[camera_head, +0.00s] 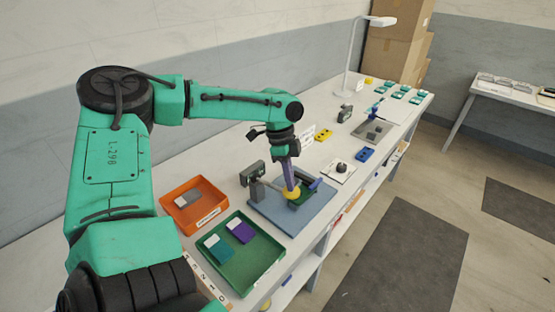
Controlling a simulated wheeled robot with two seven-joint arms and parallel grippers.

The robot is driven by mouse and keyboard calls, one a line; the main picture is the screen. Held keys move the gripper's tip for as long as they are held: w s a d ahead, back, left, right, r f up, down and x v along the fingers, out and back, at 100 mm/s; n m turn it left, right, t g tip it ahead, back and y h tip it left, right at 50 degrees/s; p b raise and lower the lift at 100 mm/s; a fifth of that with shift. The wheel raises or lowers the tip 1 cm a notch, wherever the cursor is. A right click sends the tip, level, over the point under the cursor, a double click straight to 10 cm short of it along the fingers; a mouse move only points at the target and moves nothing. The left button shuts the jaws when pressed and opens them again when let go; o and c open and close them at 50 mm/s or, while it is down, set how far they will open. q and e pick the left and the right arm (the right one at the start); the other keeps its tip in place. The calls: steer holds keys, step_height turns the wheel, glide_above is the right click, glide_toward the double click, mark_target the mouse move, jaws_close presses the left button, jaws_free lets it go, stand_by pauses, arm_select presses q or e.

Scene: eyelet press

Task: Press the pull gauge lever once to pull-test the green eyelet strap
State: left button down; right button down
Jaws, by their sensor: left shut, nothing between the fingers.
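My left gripper (290,184) is shut and points down from above at the press station. Its tips are at a yellow knob (292,195), which looks like the end of the lever; I cannot tell whether they touch. A dark grey device (254,179), which looks like the pull gauge, stands on a blue-grey mat (300,225) just left of the gripper. A dark green piece (304,194) shows beside the knob, partly hidden; I cannot tell whether it is the green eyelet strap. My right gripper is not in view.
An orange tray (176,211) with a grey piece and a green tray (245,279) with a teal and a purple piece stand nearer on the table.

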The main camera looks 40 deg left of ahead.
arm_select(q)
steer(key=shift+b+x, duration=1.4)
steer(key=shift+x, duration=0.7)
steer(key=shift+b+x, duration=0.75)
steer(key=shift+x, duration=0.25)
steer(key=shift+p+v, duration=0.95)
steer(key=shift+v, duration=0.1)
steer(key=shift+p+v, duration=2.25)
steer(key=shift+v, duration=0.4)
steer(key=p+v, duration=0.2)
steer(key=v, duration=0.1)
steer(key=shift+p, duration=0.3)
steer(key=shift+f, duration=0.1)
